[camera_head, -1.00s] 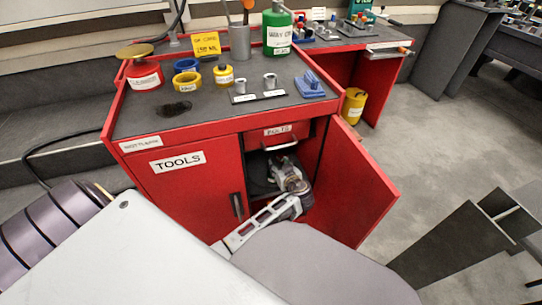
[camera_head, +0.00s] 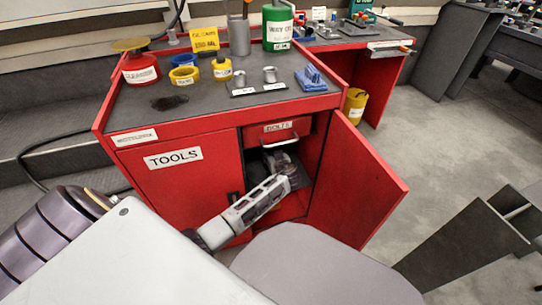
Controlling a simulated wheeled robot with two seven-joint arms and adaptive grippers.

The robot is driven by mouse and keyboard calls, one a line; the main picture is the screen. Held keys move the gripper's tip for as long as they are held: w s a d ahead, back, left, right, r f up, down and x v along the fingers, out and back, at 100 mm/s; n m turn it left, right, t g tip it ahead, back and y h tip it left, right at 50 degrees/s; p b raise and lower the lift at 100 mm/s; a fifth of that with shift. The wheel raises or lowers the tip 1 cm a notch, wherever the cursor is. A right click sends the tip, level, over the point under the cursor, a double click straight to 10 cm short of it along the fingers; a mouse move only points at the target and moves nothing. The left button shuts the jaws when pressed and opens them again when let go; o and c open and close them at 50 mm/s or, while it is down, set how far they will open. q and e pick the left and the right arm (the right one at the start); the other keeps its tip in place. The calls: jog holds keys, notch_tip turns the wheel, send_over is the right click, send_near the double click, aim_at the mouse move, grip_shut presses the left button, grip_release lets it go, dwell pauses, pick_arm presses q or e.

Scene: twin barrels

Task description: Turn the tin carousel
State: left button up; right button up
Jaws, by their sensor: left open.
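The red cabinet (camera_head: 190,190) has its right-hand compartment open, with its door (camera_head: 355,190) swung out to the right. My left arm reaches into this compartment, and my left gripper (camera_head: 281,161) is inside it, below the BOLTS drawer (camera_head: 280,130). The gripper is open, but its fingertips are small and hard to make out. The tin carousel cannot be made out clearly: the compartment is dark, and my arm covers most of it. I cannot tell whether the gripper touches it. My right gripper is not in view.
The TOOLS door (camera_head: 185,200) is shut left of the opening. The worktop holds a red can (camera_head: 140,70), a green bottle (camera_head: 277,28), yellow and blue tape rolls and a blue block (camera_head: 311,79). Open floor (camera_head: 450,130) lies to the right.

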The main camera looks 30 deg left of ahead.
pick_arm(q)
jog(key=shift+w+a+f, duration=0.1)
jog(key=shift+w+a, duration=0.1)
grip_shut()
dwell(0.4)
